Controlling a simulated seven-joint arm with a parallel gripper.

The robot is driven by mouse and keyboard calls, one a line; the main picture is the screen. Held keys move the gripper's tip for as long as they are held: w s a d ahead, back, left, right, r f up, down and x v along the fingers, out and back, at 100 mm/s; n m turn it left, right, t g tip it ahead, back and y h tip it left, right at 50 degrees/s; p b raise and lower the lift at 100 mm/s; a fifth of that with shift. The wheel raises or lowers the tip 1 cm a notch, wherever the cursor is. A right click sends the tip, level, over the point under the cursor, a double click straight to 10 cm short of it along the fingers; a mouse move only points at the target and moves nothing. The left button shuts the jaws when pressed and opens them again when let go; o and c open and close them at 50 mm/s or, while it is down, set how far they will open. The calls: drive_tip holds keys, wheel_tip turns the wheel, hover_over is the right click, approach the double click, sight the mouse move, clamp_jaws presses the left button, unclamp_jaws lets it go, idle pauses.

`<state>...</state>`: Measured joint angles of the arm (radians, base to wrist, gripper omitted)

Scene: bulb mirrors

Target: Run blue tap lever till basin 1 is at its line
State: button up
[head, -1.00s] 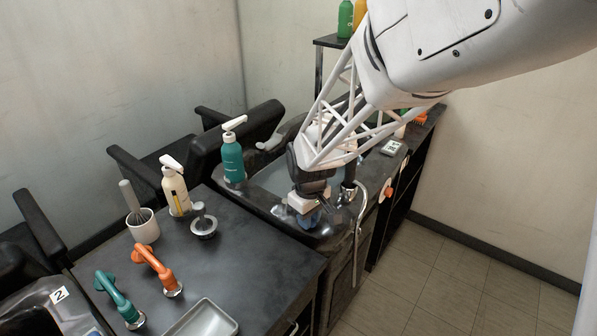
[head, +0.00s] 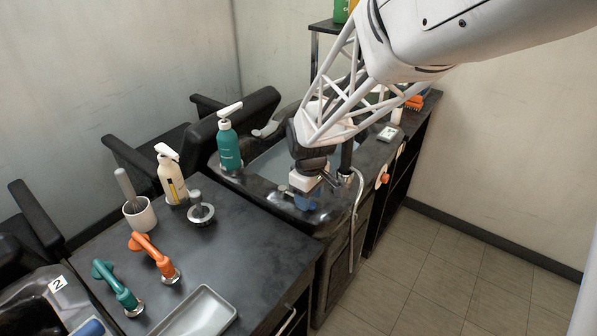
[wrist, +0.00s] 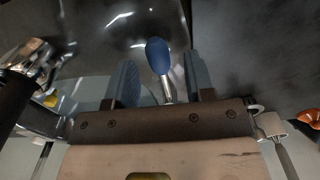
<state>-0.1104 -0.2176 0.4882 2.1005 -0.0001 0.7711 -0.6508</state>
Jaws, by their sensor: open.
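In the wrist view a blue tap lever (wrist: 158,56) on a metal stem stands between the two fingers of my gripper (wrist: 162,80), which is open with a gap on both sides. In the head view my gripper (head: 308,200) is over the near rim of the dark basin (head: 262,185) and covers most of the lever. The grey inside of the basin (head: 278,158) shows beyond my gripper. Its fill line and water level cannot be made out. No number is visible on this basin.
A teal pump bottle (head: 229,150) stands on the basin's left rim. A cream bottle (head: 171,180), an orange tap lever (head: 155,258), a teal tap lever (head: 118,290) and a grey tray (head: 200,314) are on the black counter. A basin marked 2 (head: 58,285) is at lower left.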

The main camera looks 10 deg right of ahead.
drive_tip(key=shift+r, duration=2.15)
wheel_tip(320, 180, up, 8)
drive_tip(key=shift+f, duration=0.1)
drive_tip(key=s+d+r+m+t, duration=0.1)
drive_tip(key=s+d+r+m, duration=0.1)
drive_tip(key=s, duration=0.9)
drive_tip(key=s+d+r+m+t, duration=0.1)
drive_tip(key=s+d+r+m, duration=0.1)
drive_tip(key=s+d+m, duration=0.2)
drive_tip(key=s+m, duration=0.3)
drive_tip(key=s, duration=0.5)
drive_tip(key=shift+s+d+r+t, duration=0.15)
drive_tip(key=shift+s+t, duration=0.15)
